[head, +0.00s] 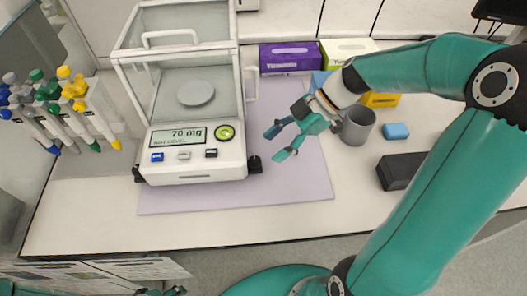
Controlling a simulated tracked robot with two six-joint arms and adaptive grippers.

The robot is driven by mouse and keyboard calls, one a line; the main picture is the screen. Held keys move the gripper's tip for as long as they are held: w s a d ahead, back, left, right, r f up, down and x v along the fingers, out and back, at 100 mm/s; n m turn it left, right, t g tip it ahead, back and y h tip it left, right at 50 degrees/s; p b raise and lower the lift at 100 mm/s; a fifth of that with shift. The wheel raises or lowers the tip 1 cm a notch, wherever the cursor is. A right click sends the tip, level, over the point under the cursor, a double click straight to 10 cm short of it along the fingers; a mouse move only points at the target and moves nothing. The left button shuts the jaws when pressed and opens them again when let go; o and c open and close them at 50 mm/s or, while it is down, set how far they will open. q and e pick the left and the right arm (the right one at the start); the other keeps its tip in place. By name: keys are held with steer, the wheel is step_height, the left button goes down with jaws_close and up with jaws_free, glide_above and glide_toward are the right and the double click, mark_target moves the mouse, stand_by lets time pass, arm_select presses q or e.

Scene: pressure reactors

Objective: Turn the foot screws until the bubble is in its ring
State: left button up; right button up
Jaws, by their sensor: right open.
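The balance (195,165) stands on a lilac mat with its glass draft shield around a round pan (196,92). Its display (179,138) reads 70 mg with NOT LEVEL below. The round green level (226,133) is at the right of the front panel; its bubble is too small to place surely. A dark right foot screw (255,164) and left foot screw (138,175) show at the front corners. My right gripper (277,145) is open and empty, just right of the right foot screw and apart from it. Only small parts of my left gripper (165,291) show at the bottom edge.
A grey cup (356,125) stands close behind my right gripper. A blue block (396,131), a black box (400,171) and glove boxes (290,57) are right and behind. Pipettes (60,105) hang on a rack at left. The mat's front right (290,188) is clear.

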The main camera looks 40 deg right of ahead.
mark_target(259, 159)
steer(key=x, duration=0.5)
